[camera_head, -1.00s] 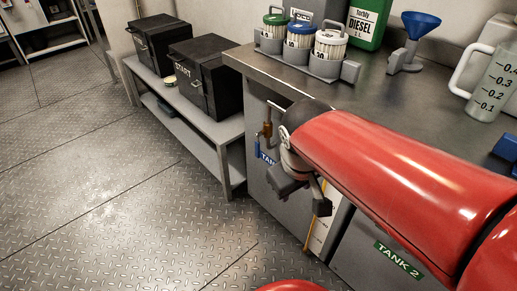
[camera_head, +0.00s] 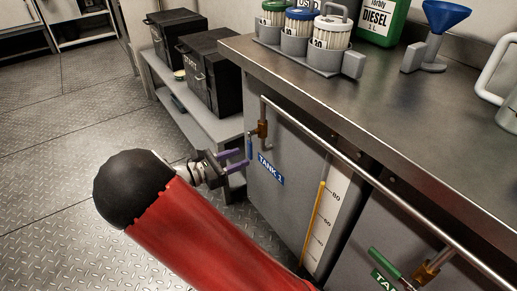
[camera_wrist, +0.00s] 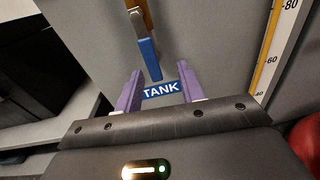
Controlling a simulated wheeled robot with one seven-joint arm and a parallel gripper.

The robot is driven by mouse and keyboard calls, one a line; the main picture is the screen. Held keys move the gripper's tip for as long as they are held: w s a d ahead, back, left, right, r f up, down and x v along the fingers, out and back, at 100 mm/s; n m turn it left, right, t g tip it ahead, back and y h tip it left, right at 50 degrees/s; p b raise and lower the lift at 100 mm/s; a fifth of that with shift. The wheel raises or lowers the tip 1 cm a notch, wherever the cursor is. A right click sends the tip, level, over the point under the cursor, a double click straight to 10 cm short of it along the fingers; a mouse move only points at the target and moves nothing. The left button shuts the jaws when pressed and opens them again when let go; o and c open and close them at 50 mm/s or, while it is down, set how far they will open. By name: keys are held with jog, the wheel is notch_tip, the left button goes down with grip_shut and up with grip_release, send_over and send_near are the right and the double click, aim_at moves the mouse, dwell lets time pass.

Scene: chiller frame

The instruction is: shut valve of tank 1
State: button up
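The tank 1 valve has a brass body (camera_head: 262,129) and a blue lever (camera_head: 249,149) that points down, above the blue "TANK 1" label (camera_head: 270,170). In the wrist view the blue lever (camera_wrist: 149,60) hangs from the brass body (camera_wrist: 145,18), slightly slanted. My gripper (camera_head: 246,160) has two purple fingers and is open and empty, to the left of the cabinet front. In the wrist view the lever's lower end appears between the fingertips of my gripper (camera_wrist: 160,70). I cannot tell whether they touch it.
A metal pipe (camera_head: 345,165) runs along the cabinet front below the counter edge. A level gauge (camera_head: 325,215) stands right of the label. The tank 2 valve's green lever (camera_head: 384,262) is at the lower right. A low bench (camera_head: 215,128) with black boxes stands at the left.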

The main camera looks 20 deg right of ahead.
aim_at(248, 151)
jog(key=shift+w+a+f+n+t, duration=0.25)
jog(key=shift+w+a+n+t, duration=0.05)
jog(key=shift+w+n+t, duration=0.1)
jog(key=shift+w+d, duration=0.1)
jog(key=shift+d, duration=0.05)
jog(key=x, duration=0.7)
jog(key=shift+d+r, duration=0.15)
jog(key=shift+d, duration=0.1)
grip_shut()
